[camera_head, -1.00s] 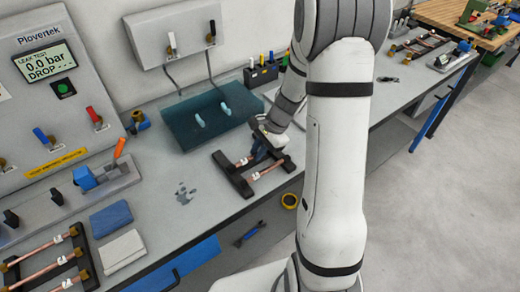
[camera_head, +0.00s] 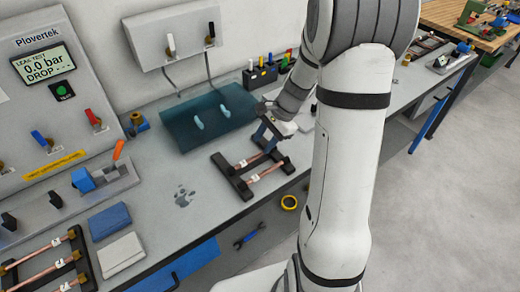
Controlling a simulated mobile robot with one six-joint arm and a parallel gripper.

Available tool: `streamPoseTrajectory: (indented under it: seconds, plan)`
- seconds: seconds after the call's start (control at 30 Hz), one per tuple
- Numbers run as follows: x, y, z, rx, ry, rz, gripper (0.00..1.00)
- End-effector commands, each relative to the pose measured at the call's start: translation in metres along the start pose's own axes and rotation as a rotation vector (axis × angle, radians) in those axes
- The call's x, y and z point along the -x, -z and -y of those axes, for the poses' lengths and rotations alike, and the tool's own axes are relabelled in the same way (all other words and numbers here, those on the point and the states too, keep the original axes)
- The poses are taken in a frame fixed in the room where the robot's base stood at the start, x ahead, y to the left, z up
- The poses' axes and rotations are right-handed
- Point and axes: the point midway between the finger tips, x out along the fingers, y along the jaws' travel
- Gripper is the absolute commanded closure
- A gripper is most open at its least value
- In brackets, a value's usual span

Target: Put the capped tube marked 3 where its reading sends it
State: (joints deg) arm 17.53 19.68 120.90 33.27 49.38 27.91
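A black rack (camera_head: 241,187) on the bench holds two copper tubes with white tags: a rear tube (camera_head: 244,162) and a front tube (camera_head: 264,173). My gripper (camera_head: 266,138) is just above the rack's far right end. Its fingers are small and dark, and I cannot tell whether they hold anything. Another black rack (camera_head: 90,262) at lower left holds several tagged copper tubes (camera_head: 55,258). The tag numbers are too small to read, so I cannot tell which tube is marked 3. The leak tester's screen (camera_head: 44,64) reads 0.0 bar, with dashes after DROP.
A blue-and-grey fixture with an orange lever (camera_head: 119,149) stands before the tester. Bench between cloths and rack is mostly clear.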

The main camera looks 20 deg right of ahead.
Motion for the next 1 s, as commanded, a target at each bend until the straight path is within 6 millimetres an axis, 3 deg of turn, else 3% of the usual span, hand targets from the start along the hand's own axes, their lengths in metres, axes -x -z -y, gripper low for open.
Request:
streamPoseTrajectory:
  seconds: [0.2,0.47,0.57,0.67,0.8,1.0]
  plan:
    - [0.044,0.001,0.0,-0.001,0.002,-0.003,0.65]
    - [0.068,-0.004,-0.002,0.019,-0.003,-0.008,0.65]
    - [0.076,-0.021,-0.007,0.101,-0.016,-0.039,0.65]
    - [0.087,-0.049,-0.019,0.257,-0.041,-0.096,0.65]
    - [0.101,-0.092,-0.046,0.531,-0.089,-0.195,0.65]
    - [0.113,-0.137,-0.09,0.912,-0.162,-0.336,0.65]
